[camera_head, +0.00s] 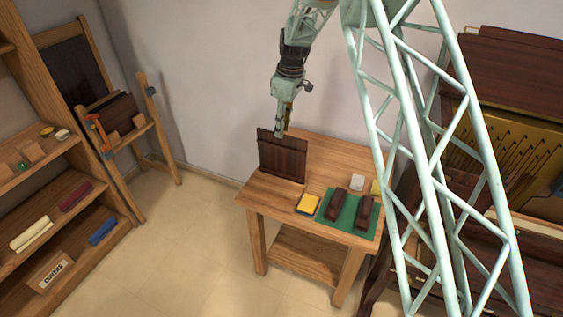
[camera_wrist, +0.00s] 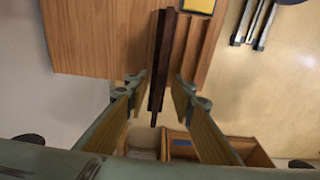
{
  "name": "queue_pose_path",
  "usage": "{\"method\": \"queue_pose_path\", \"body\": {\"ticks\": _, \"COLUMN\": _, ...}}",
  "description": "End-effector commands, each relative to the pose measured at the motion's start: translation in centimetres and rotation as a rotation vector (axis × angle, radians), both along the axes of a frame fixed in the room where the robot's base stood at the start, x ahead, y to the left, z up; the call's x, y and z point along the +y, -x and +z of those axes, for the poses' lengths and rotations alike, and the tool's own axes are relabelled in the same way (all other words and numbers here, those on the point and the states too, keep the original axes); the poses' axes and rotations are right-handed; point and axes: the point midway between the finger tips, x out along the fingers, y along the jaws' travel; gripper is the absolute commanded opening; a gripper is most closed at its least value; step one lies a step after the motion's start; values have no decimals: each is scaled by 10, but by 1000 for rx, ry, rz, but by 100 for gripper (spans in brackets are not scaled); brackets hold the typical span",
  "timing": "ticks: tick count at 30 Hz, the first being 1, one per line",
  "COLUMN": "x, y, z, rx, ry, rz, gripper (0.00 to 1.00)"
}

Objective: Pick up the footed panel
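The footed panel (camera_head: 282,160) is a dark brown wooden board standing upright on the back left part of the wooden table. My gripper (camera_head: 281,131) points down at its top edge in the head view. In the wrist view the panel (camera_wrist: 160,65) shows edge-on as a narrow dark strip. The two fingers of my gripper (camera_wrist: 160,85) stand apart, one on each side of this strip, with gaps visible. My gripper is open and holds nothing. The panel's feet are hard to make out.
On the table (camera_head: 335,160) lie a green mat (camera_head: 343,217) with two dark brown blocks, a yellow pad (camera_head: 308,204) and a small whitish block (camera_head: 357,182). A shelf (camera_head: 95,165) stands left, with an easel-like stand behind it. A piano-like cabinet (camera_head: 520,130) stands right.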

Motion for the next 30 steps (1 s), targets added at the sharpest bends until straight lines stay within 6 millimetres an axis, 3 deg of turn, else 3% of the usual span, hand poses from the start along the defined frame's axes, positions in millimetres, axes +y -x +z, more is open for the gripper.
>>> {"method": "queue_pose_path", "body": {"ticks": 12, "x": 2, "y": -1, "z": -40, "rx": 1, "ry": 1, "rz": 0, "gripper": 23}}
{"method": "queue_pose_path", "body": {"ticks": 30, "x": 2, "y": -1, "z": -43, "rx": 1, "ry": 0, "rz": 0, "gripper": 23}}
